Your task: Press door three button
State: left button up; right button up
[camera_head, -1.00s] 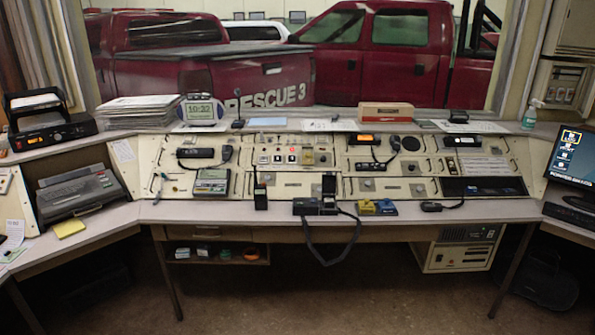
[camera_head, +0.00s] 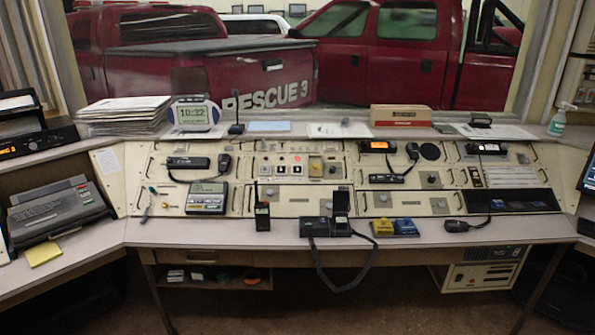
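The beige dispatch console (camera_head: 285,200) stands ahead of me, with a sloped panel. A small group of buttons (camera_head: 281,170) sits in its upper middle, with a red light just above. The labels are too small to read, so I cannot tell which one is door three. Neither of my grippers shows in the head view.
A handheld radio (camera_head: 262,214) and a black phone unit (camera_head: 326,226) with a hanging cord stand on the desk's front ledge. Blue and yellow devices (camera_head: 394,228) sit to their right. The floor (camera_head: 330,309) before the desk looks clear.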

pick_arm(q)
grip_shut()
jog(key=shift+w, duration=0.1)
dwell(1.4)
